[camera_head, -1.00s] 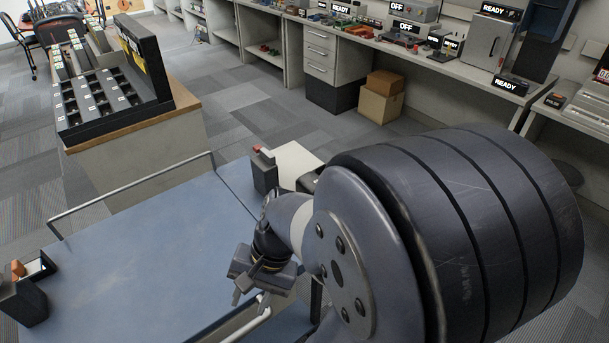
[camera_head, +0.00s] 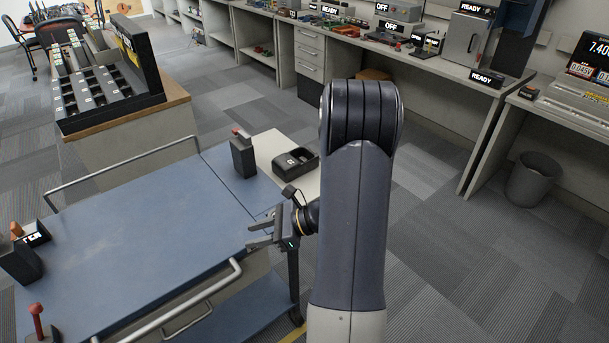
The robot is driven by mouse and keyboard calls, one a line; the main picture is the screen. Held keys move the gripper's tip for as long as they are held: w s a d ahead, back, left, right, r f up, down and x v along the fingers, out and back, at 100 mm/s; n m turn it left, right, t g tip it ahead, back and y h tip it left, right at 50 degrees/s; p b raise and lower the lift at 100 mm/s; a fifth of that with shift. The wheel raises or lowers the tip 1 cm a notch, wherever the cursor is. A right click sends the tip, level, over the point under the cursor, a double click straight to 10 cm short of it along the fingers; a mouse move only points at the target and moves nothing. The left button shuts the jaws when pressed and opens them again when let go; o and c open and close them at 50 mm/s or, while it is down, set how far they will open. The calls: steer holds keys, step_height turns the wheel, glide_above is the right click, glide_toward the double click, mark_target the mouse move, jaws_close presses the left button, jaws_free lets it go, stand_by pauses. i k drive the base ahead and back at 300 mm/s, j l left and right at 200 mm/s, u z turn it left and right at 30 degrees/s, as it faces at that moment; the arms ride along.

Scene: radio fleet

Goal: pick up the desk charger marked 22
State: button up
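A black desk charger (camera_head: 296,163) with an empty pocket and a small white label sits on the pale end of the blue cart. Its number is too small to read, so I cannot tell if it is 22. Another small black item with a white label (camera_head: 37,237) lies at the cart's left edge, partly behind a black box. My gripper (camera_head: 257,236) is above the cart's near right corner, to the lower left of the charger and apart from it. Its fingers point left, spread, with nothing between them.
A dark radio-like block (camera_head: 243,157) with a red top stands left of the charger. The blue cart top (camera_head: 150,225) is mostly clear, with rails (camera_head: 125,172). A wooden-topped counter (camera_head: 180,98) holds a black charging rack (camera_head: 110,95). A bin (camera_head: 535,180) stands at right.

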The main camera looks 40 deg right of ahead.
mark_target(291, 165)
steer(key=k+l+u, duration=0.1)
steer(key=u, duration=1)
steer(key=l, duration=0.75)
steer(key=k+l, duration=0.15)
steer(key=l, duration=0.55)
steer(key=l+u, duration=0.1)
steer(key=l, duration=0.65)
steer(key=k+l, duration=0.15)
steer(key=l, duration=0.55)
steer(key=k+l, duration=0.1)
steer(key=l, duration=0.65)
steer(key=i+u, duration=0.05)
